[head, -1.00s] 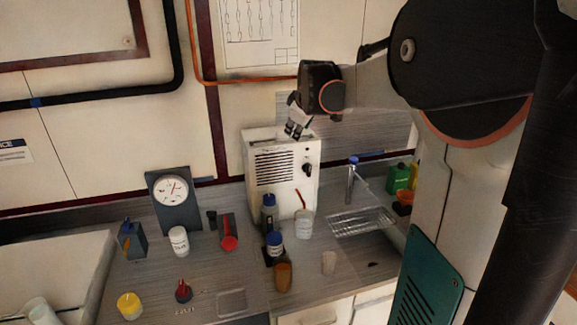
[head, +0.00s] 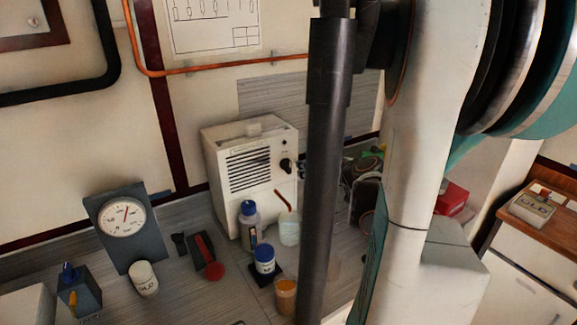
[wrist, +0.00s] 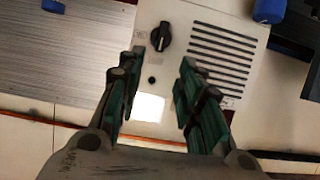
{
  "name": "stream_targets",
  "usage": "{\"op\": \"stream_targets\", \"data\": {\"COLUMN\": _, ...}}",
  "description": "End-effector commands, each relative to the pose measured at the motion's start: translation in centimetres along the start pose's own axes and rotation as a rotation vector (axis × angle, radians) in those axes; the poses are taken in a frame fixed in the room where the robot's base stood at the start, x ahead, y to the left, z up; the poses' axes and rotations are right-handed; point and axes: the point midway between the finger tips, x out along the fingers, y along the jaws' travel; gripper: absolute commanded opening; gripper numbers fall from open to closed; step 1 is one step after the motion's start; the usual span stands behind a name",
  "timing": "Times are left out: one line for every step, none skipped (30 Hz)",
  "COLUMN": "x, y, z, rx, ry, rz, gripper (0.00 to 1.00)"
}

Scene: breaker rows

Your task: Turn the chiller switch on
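A white box with a slatted vent (head: 250,170) stands against the back wall in the head view; its label is too small to read. Its black rotary knob (head: 286,166) is on the right of its front. In the wrist view the knob (wrist: 161,37) is near the top centre, beside the vent slats (wrist: 222,62). My gripper (wrist: 160,78) is open and empty. Its fingers lie either side of the line to the knob, apart from it. In the head view a dark column of mine hides most of my gripper, right of the box.
A blue-capped bottle (head: 249,225), a cup with a red stick (head: 289,228) and a blue-lidded jar (head: 264,259) stand before the box. A gauge (head: 124,217) and a red-handled switch (head: 205,255) are at left. A wooden-topped cabinet (head: 530,222) is at right.

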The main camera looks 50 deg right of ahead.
Motion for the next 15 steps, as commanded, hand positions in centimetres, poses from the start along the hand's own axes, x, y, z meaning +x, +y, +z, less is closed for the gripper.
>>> {"op": "stream_targets", "data": {"x": 1.2, "y": -0.1, "z": 0.1, "rx": -0.001, "ry": 0.000, "rz": -0.004, "gripper": 0.33}}
{"op": "stream_targets", "data": {"x": 1.8, "y": -0.1, "z": 0.1, "rx": -0.002, "ry": 0.000, "rz": -0.005, "gripper": 0.33}}
{"op": "stream_targets", "data": {"x": 2.5, "y": -0.1, "z": 0.2, "rx": -0.002, "ry": 0.000, "rz": -0.004, "gripper": 0.33}}
{"op": "stream_targets", "data": {"x": 3.2, "y": -0.1, "z": 0.2, "rx": -0.002, "ry": 0.000, "rz": -0.004, "gripper": 0.33}}
{"op": "stream_targets", "data": {"x": 3.8, "y": -0.2, "z": 0.2, "rx": -0.002, "ry": -0.001, "rz": -0.005, "gripper": 0.33}}
{"op": "stream_targets", "data": {"x": 4.6, "y": -0.1, "z": 0.2, "rx": -0.002, "ry": -0.001, "rz": -0.004, "gripper": 0.33}}
{"op": "stream_targets", "data": {"x": 5.2, "y": -0.1, "z": 0.2, "rx": -0.003, "ry": -0.001, "rz": -0.003, "gripper": 0.33}}
{"op": "stream_targets", "data": {"x": 5.8, "y": -0.1, "z": 0.2, "rx": -0.002, "ry": 0.000, "rz": -0.004, "gripper": 0.33}}
{"op": "stream_targets", "data": {"x": 6.5, "y": -0.1, "z": 0.2, "rx": -0.001, "ry": -0.001, "rz": -0.004, "gripper": 0.33}}
{"op": "stream_targets", "data": {"x": 7.1, "y": -0.1, "z": 0.2, "rx": -0.001, "ry": -0.001, "rz": -0.004, "gripper": 0.33}}
{"op": "stream_targets", "data": {"x": 7.6, "y": -0.1, "z": 0.2, "rx": -0.002, "ry": -0.001, "rz": -0.003, "gripper": 0.33}}
{"op": "stream_targets", "data": {"x": 8.3, "y": -0.1, "z": 0.2, "rx": -0.003, "ry": -0.001, "rz": -0.003, "gripper": 0.33}}
{"op": "stream_targets", "data": {"x": 8.8, "y": -0.1, "z": 0.1, "rx": -0.002, "ry": -0.001, "rz": -0.003, "gripper": 0.33}}
{"op": "stream_targets", "data": {"x": 9.2, "y": -0.1, "z": 0.1, "rx": -0.002, "ry": -0.001, "rz": -0.003, "gripper": 0.33}}
{"op": "stream_targets", "data": {"x": 9.7, "y": -0.1, "z": 0.1, "rx": -0.001, "ry": -0.001, "rz": -0.003, "gripper": 0.33}}
